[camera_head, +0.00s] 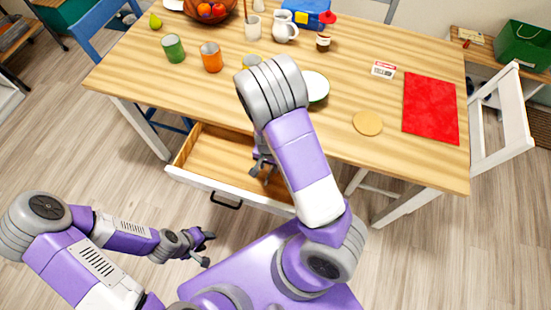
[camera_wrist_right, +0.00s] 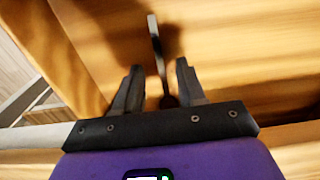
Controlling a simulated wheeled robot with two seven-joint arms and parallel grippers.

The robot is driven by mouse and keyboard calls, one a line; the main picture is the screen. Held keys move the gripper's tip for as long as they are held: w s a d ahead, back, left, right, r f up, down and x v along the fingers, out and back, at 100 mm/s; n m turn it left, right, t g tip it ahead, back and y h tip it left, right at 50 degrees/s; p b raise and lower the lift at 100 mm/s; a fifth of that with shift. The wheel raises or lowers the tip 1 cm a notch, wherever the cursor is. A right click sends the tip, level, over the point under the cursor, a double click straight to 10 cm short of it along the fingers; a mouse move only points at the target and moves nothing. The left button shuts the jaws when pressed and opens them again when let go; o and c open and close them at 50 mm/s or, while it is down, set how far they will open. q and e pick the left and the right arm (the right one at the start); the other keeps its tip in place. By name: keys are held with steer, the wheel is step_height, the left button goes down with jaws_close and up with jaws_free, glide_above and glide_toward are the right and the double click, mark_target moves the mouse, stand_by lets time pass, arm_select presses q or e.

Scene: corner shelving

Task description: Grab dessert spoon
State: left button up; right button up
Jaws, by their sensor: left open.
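A slim metal utensil, which looks like the dessert spoon (camera_wrist_right: 156,42), lies in the open drawer (camera_head: 207,153). In the right wrist view it runs lengthwise between the two fingers of my right gripper (camera_wrist_right: 158,70), with clear gaps on both sides. My right gripper (camera_head: 263,171) is open and reaches down into the drawer. The spoon's near end is dark and partly hidden by the gripper, and I cannot make the spoon out in the head view. My left gripper (camera_head: 208,249) is open and empty, in front of the drawer and above the floor.
The wooden table (camera_head: 300,130) stands above the drawer, close to my right arm. The drawer's white front has a black handle (camera_head: 226,201). A green cup (camera_head: 173,48), an orange cup (camera_head: 211,57) and a red mat (camera_head: 430,108) are on the table.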

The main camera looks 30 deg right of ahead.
mark_target(270, 171)
step_height(270, 171, down, 3)
steer(key=shift+f+b, duration=0.15)
steer(key=shift+b, duration=0.5)
jaws_close()
